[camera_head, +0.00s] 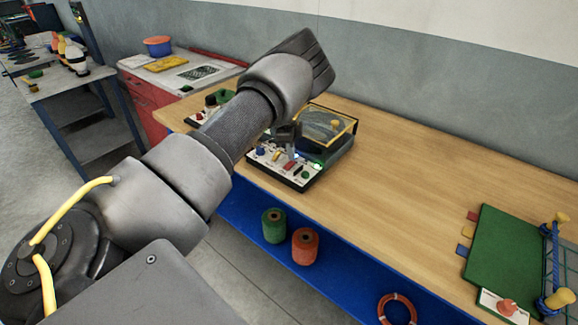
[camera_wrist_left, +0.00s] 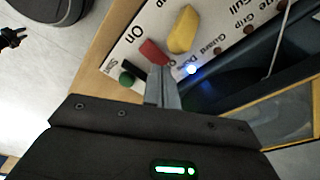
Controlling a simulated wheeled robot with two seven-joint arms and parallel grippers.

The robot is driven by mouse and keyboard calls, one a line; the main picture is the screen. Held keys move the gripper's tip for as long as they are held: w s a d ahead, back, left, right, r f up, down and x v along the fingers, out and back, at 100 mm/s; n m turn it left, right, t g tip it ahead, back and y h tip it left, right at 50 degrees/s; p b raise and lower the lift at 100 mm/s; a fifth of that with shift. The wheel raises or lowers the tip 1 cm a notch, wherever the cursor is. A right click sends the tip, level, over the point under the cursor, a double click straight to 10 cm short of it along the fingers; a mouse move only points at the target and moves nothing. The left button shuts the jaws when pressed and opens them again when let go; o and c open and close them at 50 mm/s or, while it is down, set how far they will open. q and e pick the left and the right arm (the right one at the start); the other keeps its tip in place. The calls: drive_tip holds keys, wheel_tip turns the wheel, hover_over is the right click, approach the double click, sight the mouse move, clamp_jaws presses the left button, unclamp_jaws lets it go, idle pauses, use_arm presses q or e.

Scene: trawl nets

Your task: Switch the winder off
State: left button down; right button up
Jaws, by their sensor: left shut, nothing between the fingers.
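The winder stands on the wooden bench with a white control panel (camera_head: 284,166) in front and a clear yellow-edged cover (camera_head: 328,125) behind. In the left wrist view the panel carries a red switch lever (camera_wrist_left: 151,52) by the word "On", a yellow knob (camera_wrist_left: 184,30) and a green button (camera_wrist_left: 126,78) marked "Start". A small lamp (camera_wrist_left: 191,70) glows bluish white. My left gripper (camera_wrist_left: 160,72) is shut and empty, its tips close to the red lever; I cannot tell if they touch. It also shows over the panel in the head view (camera_head: 290,153). My right gripper is out of view.
Another panel device (camera_head: 208,105) is partly behind my left arm. A green spool (camera_head: 273,225) and an orange spool (camera_head: 305,246) stand on the blue shelf below. A green board (camera_head: 507,252) lies at the bench's right. The bench (camera_head: 400,180) between is clear.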

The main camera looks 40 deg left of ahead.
sight(291, 163)
use_arm(q)
drive_tip(key=shift+f, duration=0.3)
drive_tip(key=shift+f+b, duration=0.45)
drive_tip(key=shift+f, duration=0.15)
drive_tip(key=shift+r, duration=0.2)
drive_tip(key=shift+r+p, duration=2.7)
drive_tip(key=shift+r, duration=0.75)
drive_tip(key=shift+f, duration=0.1)
